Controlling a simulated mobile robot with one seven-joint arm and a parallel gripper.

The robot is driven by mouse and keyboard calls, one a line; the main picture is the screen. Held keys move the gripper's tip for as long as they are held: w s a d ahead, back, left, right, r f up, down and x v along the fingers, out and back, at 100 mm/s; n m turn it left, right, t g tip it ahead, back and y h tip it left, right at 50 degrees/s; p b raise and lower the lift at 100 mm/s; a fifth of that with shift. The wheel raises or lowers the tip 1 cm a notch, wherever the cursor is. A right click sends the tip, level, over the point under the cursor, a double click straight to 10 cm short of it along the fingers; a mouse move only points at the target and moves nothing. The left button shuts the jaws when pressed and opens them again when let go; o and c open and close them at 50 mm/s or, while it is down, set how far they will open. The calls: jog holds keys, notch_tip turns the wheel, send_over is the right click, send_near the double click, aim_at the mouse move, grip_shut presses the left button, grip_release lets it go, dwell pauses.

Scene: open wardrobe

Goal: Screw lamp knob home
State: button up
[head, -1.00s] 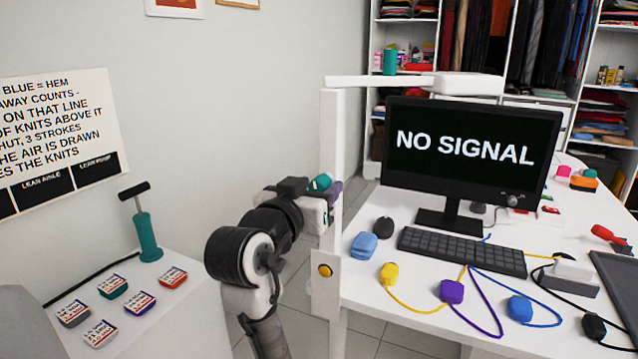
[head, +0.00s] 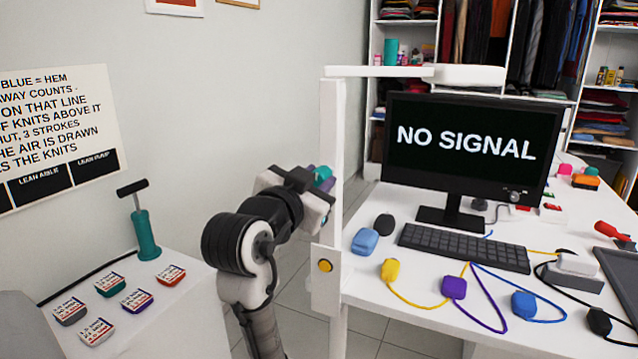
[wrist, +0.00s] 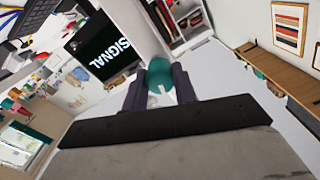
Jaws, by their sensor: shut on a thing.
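The lamp (head: 332,130) is a white upright post with a flat arm and head reaching right above the monitor. The teal lamp knob (head: 323,174) shows beside the post's left side, at mid height. My gripper (head: 318,179) is shut on it. In the wrist view the knob (wrist: 158,72), with a white mark on it, sits between the two dark fingers of my gripper (wrist: 160,88). The knob's far side is hidden, so I cannot tell how deep it sits or whether it touches the post.
The white desk (head: 400,318) at right holds a monitor (head: 470,150), keyboard (head: 463,248) and several corded coloured blocks. A side table at left holds a teal pump (head: 146,235) and labelled blocks. Floor shows between them.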

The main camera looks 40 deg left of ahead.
jog(key=m+b, duration=0.3)
jog(key=m, duration=0.3)
jog(key=shift+f, duration=0.1)
jog(key=m+b, duration=0.2)
jog(key=m, duration=0.2)
jog(key=shift+m+b, duration=0.65)
jog(key=shift+m, duration=0.65)
jog(key=o, duration=1.1)
jog(key=shift+c, duration=0.3)
